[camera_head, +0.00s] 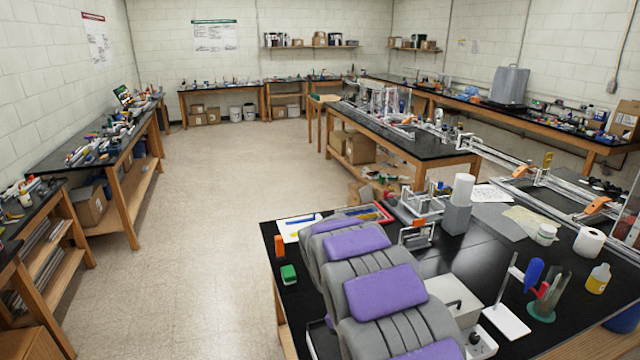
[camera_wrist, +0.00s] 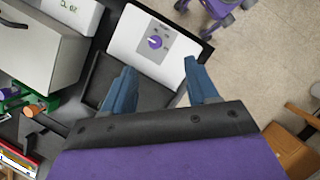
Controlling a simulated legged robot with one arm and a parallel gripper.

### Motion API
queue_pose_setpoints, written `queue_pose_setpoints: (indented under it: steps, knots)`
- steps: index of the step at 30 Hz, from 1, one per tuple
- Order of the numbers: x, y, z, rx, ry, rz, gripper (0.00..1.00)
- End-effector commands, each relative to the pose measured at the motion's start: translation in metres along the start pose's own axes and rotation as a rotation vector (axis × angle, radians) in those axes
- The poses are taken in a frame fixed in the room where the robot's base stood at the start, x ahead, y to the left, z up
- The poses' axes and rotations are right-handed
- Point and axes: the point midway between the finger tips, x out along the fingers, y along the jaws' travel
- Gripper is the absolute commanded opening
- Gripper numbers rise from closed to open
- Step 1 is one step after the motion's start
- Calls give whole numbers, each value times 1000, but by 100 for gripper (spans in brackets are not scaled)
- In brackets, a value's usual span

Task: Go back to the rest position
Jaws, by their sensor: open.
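My gripper (camera_wrist: 158,78) shows in the wrist view with its two blue fingers spread apart and nothing between them. Past the fingertips is a white device (camera_wrist: 133,41) with a purple dial, at the black table's edge. I cannot tell whether the fingers touch anything. In the head view, grey and purple padded parts, which look like my arm, rise over the near black table (camera_head: 475,250); the gripper cannot be made out there. An aluminium extrusion frame (camera_head: 500,158) with orange clamps runs along the table's right side.
The table holds a green-topped block (camera_head: 289,274), a white stand (camera_head: 506,318), a yellow bottle (camera_head: 598,278) and a paper roll (camera_head: 589,241). In the wrist view a grey box (camera_wrist: 38,45) stands at left. Open floor (camera_head: 200,220) lies left of the table, between benches.

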Motion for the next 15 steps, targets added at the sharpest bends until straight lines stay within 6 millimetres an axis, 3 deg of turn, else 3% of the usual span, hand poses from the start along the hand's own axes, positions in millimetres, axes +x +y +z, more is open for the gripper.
queue_pose_setpoints:
  steps: [6, 15]
  knots:
    - [-8, -30, 57, 188, 39, -38, 58]
    - [-6, -88, 122, 434, 87, -104, 58]
